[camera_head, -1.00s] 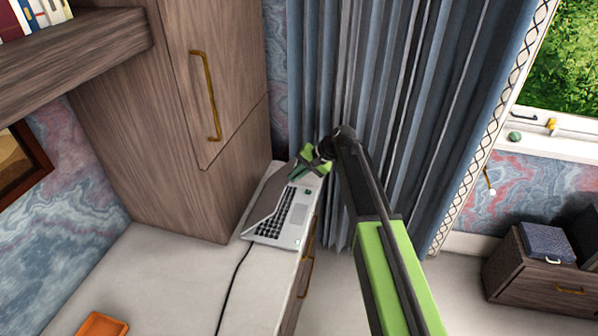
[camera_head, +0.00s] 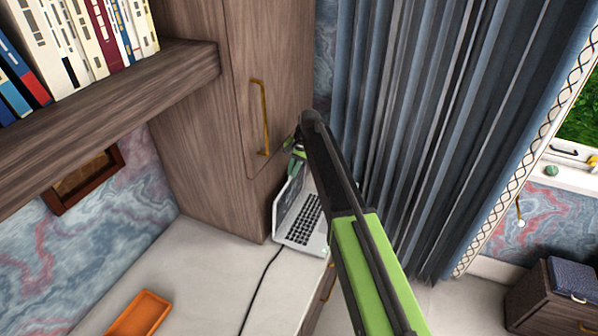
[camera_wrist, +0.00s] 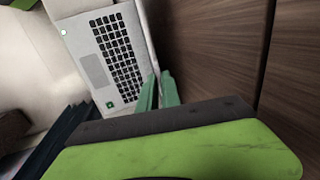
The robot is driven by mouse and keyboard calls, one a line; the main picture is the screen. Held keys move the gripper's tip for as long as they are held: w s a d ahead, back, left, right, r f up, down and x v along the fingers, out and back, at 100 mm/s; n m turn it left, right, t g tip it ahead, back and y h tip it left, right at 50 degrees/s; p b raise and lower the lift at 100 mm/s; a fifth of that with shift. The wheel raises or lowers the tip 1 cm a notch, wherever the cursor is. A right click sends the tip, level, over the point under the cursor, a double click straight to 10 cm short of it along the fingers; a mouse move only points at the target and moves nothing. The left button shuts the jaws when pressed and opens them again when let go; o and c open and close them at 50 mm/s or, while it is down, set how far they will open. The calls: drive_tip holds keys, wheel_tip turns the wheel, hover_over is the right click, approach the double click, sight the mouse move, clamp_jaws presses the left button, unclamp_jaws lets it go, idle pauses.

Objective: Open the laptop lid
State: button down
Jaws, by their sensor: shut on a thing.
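The laptop (camera_head: 301,222) sits on the light desk top beside the wooden cabinet, with its keyboard showing. Its lid (camera_head: 288,203) stands raised, close to upright, on the cabinet side. In the wrist view the keyboard and touchpad of the laptop (camera_wrist: 97,68) face me, and the lid is seen nearly edge-on. My gripper (camera_wrist: 158,88) has its green fingers close together at the lid's edge and is shut on the lid. In the head view my gripper (camera_head: 296,160) is at the lid's upper end, partly hidden by my arm.
The tall wooden cabinet (camera_head: 207,170) with a brass handle stands right behind the lid. Blue curtains (camera_head: 400,130) hang to the right. A black cable (camera_head: 256,290) runs from the laptop across the desk. An orange tray (camera_head: 140,314) lies at the front left. The desk between is clear.

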drive_tip(key=shift+w+d, duration=0.25)
drive_tip(key=shift+d, duration=0.2)
drive_tip(key=c, duration=1.9)
unclamp_jaws()
drive_tip(key=shift+r, duration=0.1)
drive_tip(key=p+v, duration=1.7)
drive_tip(key=shift+s+r, duration=0.15)
drive_tip(key=shift+r, duration=0.1)
drive_tip(key=shift+f, duration=0.1)
